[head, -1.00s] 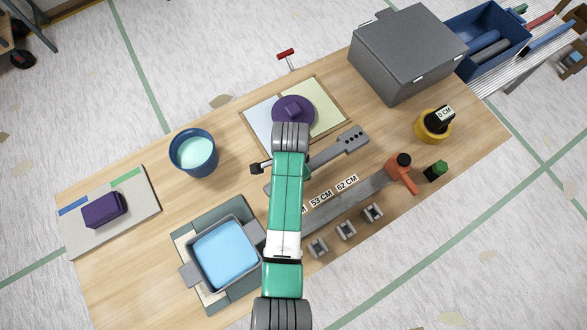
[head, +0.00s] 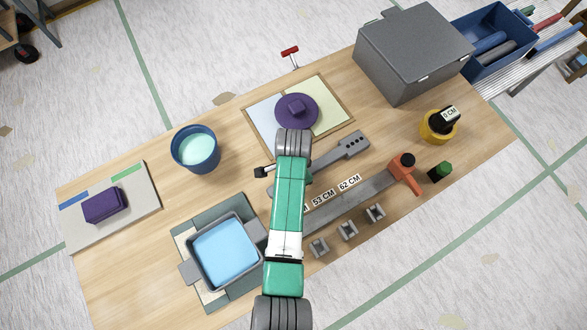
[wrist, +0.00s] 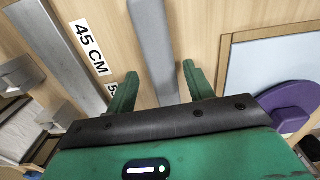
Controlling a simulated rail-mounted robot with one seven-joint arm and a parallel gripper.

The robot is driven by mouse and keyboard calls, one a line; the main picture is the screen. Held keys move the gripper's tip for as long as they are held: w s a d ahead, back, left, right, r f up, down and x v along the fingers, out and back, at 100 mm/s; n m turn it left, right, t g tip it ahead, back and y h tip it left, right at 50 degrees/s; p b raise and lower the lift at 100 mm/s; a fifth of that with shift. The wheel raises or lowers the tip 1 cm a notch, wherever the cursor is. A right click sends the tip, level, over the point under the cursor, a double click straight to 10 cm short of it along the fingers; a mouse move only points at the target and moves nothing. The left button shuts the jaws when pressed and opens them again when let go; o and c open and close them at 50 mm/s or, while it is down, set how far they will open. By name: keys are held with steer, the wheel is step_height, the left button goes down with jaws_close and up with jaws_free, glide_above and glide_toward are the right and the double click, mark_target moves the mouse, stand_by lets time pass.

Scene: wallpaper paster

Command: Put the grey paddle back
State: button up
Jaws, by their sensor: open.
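The grey paddle (head: 350,147) lies on the wooden table, slanting from its wide end with several dark holes down to the left; my arm hides its middle. In the wrist view a long grey bar (wrist: 151,35), which looks like the paddle's narrow part, runs between my two green fingers. My gripper (wrist: 160,82) is open, with one finger on each side of the bar and gaps to both.
A steel ruler (head: 345,200) with length labels and an orange clamp lies beside the paddle. Several grey clips (head: 347,230) stand in front. A purple-lidded board (head: 327,100) is behind. A blue tray (head: 225,252) and blue bucket (head: 195,150) stand left. A grey box (head: 414,55) stands back right.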

steer(key=r, duration=0.4)
steer(key=r+p, duration=0.1)
steer(key=r, duration=0.2)
steer(key=shift+s+a, duration=0.2)
steer(key=shift+a, duration=0.05)
steer(key=w+d+r+n+t, duration=0.15)
steer(key=w+r+t, duration=0.3)
steer(key=r, duration=0.45)
steer(key=w+r+n+t, duration=0.2)
steer(key=w+r+t, duration=0.3)
steer(key=r, duration=0.5)
step_height(320, 180, up, 19)
steer(key=n+t, duration=0.3)
steer(key=t, duration=0.2)
steer(key=s+a+r+n+t, duration=0.1)
steer(key=s+r+n+t, duration=0.1)
steer(key=s+r+t, duration=0.5)
steer(key=s+r+n, duration=0.2)
steer(key=s+r, duration=0.2)
steer(key=r, duration=0.6)
steer(key=s+a+r+n+t, duration=0.1)
steer(key=s+r+n+t, duration=0.1)
steer(key=s+r+t, duration=0.5)
step_height(320, 180, up, 19)
steer(key=w+g+p, duration=0.1)
steer(key=g+p, duration=0.2)
steer(key=p, duration=1.4)
steer(key=shift+w+r+m, duration=0.15)
steer(key=shift+w+m, duration=0.1)
steer(key=shift+m, duration=0.1)
